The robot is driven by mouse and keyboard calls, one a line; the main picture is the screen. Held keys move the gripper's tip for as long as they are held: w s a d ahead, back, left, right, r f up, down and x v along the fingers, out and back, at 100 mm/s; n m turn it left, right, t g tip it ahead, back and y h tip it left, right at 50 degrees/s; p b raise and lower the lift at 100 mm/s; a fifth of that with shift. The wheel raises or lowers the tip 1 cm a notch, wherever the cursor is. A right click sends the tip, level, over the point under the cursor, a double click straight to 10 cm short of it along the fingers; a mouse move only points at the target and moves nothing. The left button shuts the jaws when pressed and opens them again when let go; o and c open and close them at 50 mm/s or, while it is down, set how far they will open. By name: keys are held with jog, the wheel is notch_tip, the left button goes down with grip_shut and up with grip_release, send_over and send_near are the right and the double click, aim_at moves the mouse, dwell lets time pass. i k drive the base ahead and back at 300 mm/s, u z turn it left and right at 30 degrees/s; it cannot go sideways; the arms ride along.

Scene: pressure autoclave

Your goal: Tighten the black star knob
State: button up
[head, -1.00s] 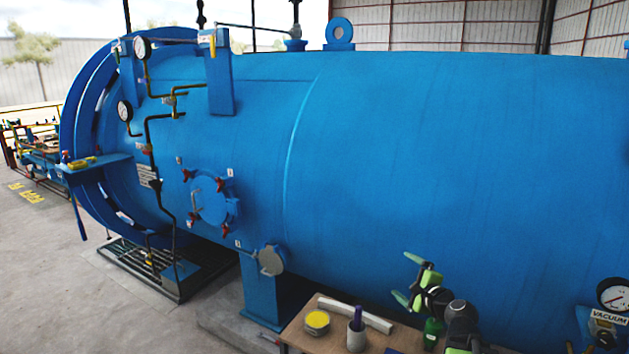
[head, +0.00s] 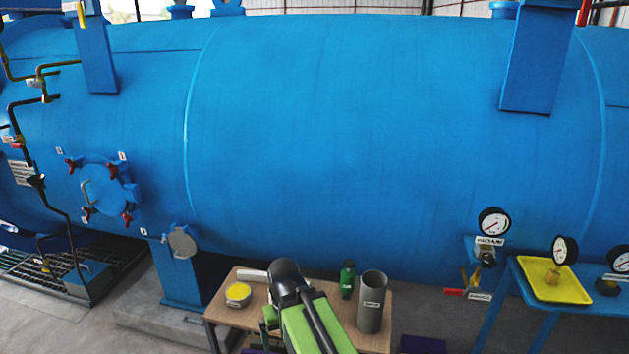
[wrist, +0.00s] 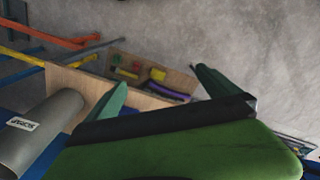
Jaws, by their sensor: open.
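A small black knob (head: 487,259) sits below the VACUUM gauge (head: 494,222) on the right of the head view. Another dark knob-like part (head: 607,287) is at the far right, below a second gauge. Both are too small for me to tell which is star-shaped. My gripper (wrist: 160,82) is open and empty in the wrist view, its two green fingers spread above the floor and a wooden box. In the head view my arm stands in front of the small table, well left of both knobs, and its fingertips do not show clearly.
The blue autoclave fills the background; its hatch (head: 104,190) has red knobs. The wooden table (head: 220,310) holds a yellow-topped tin (head: 238,293), a green bottle (head: 347,280) and a grey cylinder (head: 371,301). A yellow tray (head: 553,281) with a gauge stands on a blue stand at right.

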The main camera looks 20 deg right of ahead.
aim_at(489, 261)
jog(key=z, duration=0.2)
jog(key=k, duration=0.1)
jog(key=z, duration=3.35)
jog(key=k, duration=1.15)
jog(key=u, duration=1.4)
jog(key=i, duration=1.05)
